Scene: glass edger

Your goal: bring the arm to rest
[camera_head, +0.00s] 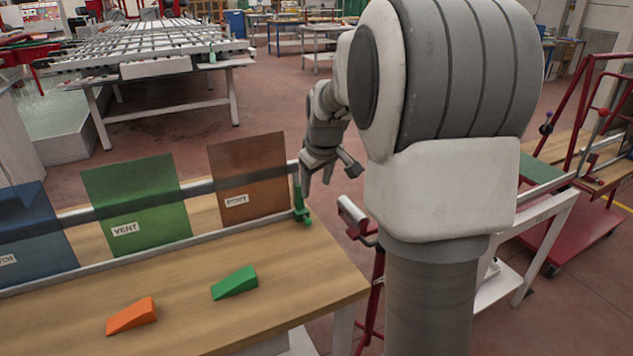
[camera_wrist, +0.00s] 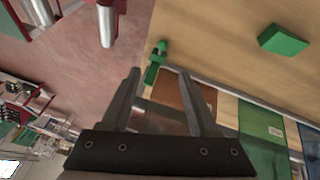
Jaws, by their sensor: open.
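My gripper (camera_head: 317,181) hangs just off the right end of the wooden bench in the head view, beside the brown glass pane. In the wrist view my gripper (camera_wrist: 160,78) shows two fingers spread well apart with nothing between them held. The fingers are open and touch nothing that I can make out. My arm rises behind it and blocks the middle right of the head view.
The bench (camera_head: 300,290) carries an orange wedge (camera_head: 132,316), a green wedge (camera_head: 234,283) and a green clamp (camera_head: 302,206). Blue (camera_head: 35,235), green (camera_head: 137,205) and brown (camera_head: 250,170) panes lean in a rack. A red stand with a roller (camera_head: 352,212) is close to my gripper.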

